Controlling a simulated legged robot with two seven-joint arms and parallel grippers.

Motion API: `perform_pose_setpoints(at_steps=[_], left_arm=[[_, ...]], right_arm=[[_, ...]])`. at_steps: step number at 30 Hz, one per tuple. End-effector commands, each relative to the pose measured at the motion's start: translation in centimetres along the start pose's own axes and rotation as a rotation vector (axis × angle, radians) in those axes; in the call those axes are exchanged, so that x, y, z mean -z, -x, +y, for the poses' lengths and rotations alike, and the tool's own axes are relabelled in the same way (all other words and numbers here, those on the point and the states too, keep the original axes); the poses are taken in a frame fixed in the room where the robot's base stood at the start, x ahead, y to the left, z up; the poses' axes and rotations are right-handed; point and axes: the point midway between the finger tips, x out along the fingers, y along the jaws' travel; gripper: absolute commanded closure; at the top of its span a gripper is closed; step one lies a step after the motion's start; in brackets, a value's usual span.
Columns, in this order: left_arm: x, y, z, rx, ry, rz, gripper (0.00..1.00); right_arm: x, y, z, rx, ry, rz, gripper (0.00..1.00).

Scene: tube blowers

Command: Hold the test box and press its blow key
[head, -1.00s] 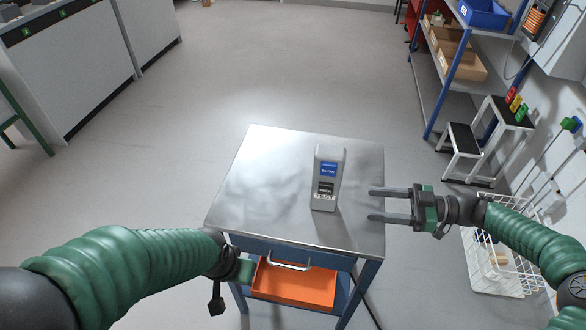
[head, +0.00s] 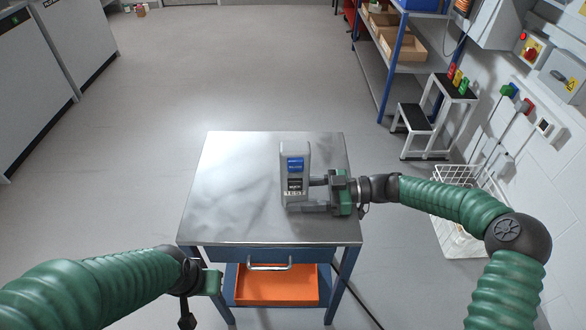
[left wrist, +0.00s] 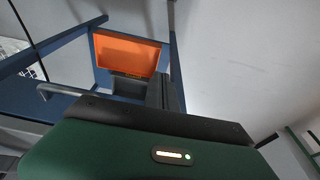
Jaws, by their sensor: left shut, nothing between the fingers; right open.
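The grey test box (head: 286,160) stands upright on the metal table top, with a blue key (head: 295,164) high on its front and a dark panel below. My right gripper (head: 312,195) is open at the box's right side. Its near finger reaches across the front of the box's base. Its far finger goes to the box's right edge, and its tip is hidden, probably behind the box. My left gripper (head: 210,282) is low at the table's front left, away from the box. In the left wrist view its shut, empty fingers (left wrist: 163,90) show.
The table (head: 235,190) has bare top to the left of the box. Below it are a drawer handle (head: 268,267) and an orange tray (head: 275,285). A step stool (head: 418,118), a shelf rack and a white wire basket (head: 448,228) stand to the right.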

Motion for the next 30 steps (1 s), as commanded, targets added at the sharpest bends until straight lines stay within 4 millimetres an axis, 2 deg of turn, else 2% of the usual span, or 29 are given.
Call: perform_pose_setpoints(at_steps=[8,17,18,27,30], left_arm=[[0.0,-0.03,0.02,0.0,-0.001,0.0,1.0],[0.0,-0.03,0.01,0.0,0.0,0.0,1.0],[0.0,-0.03,0.01,0.0,0.0,0.0,1.0],[0.0,-0.03,0.02,0.0,-0.001,0.0,1.0],[0.0,-0.03,0.02,0.0,-0.001,0.0,1.0]], right_arm=[[0.03,-0.22,0.0,0.0,-0.001,0.0,0.43],[0.03,-0.21,-0.01,0.0,-0.001,0.0,0.81],[0.03,-0.2,-0.01,0.0,-0.001,0.0,0.63],[0.03,-0.19,0.0,0.0,-0.001,0.0,1.0],[0.03,-0.19,0.0,0.0,-0.001,0.0,1.0]])
